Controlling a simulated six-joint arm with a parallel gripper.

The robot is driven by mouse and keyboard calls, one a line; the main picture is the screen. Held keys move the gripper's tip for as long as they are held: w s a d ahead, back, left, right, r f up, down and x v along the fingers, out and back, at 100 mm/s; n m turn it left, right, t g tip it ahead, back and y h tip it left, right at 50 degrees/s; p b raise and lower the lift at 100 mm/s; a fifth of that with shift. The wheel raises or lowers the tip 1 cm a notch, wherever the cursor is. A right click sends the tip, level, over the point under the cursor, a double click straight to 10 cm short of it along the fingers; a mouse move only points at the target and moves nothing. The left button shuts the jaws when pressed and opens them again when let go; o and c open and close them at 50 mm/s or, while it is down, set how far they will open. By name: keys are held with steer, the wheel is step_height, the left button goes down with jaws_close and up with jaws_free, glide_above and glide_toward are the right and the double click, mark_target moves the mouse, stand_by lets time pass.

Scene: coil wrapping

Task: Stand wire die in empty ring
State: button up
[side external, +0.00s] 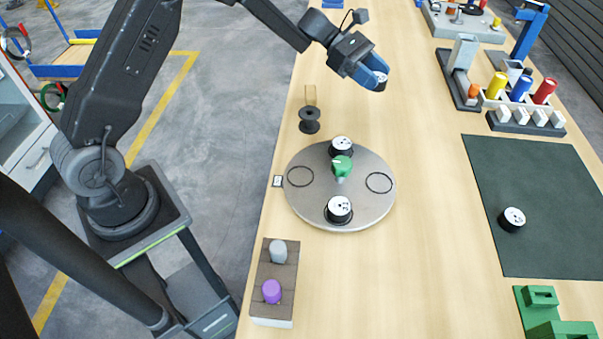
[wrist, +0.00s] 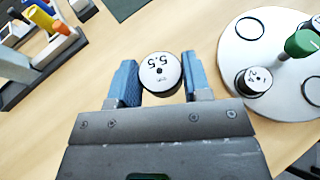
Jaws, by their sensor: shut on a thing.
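My gripper (side external: 374,74) is shut on a black wire die with a white top (side external: 382,80), held in the air above the table, up and to the right of the round plate. In the wrist view the die (wrist: 161,72) sits between the blue fingers and its top reads 5.5. The round grey plate (side external: 318,205) has an empty ring at left (side external: 300,176) and another at right (side external: 378,182). One die (side external: 341,145) stands at its far side and one (side external: 339,208) at its near side. Another die (side external: 512,218) stands on the dark mat (side external: 540,180).
A green knob (side external: 342,165) rises at the plate's middle. A black spool (side external: 309,122) stands behind the plate. A block with grey and purple pegs (side external: 272,308) is at near left. A rack of coloured cylinders (side external: 520,90) is at far right. Bare table lies between plate and mat.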

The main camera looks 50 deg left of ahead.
steer(key=s+a+r+m+g, duration=0.1)
steer(key=s+a+m+g, duration=0.2)
steer(key=s, duration=0.9)
steer(key=s+a+r+m+g, duration=0.15)
steer(key=s+a, duration=0.35)
steer(key=s, duration=0.8)
glide_above(298, 173)
steer(key=shift+g, duration=0.45)
steer(key=f, duration=0.6)
steer(key=shift+s+a+f, duration=0.1)
steer(key=shift+a+f, duration=0.15)
steer(key=shift+f, duration=0.15)
steer(key=shift+d+f, duration=0.15)
steer(key=shift+d, duration=0.05)
steer(key=shift+f, duration=2)
steer(key=shift+f, duration=0.15)
steer(key=o, duration=1.1)
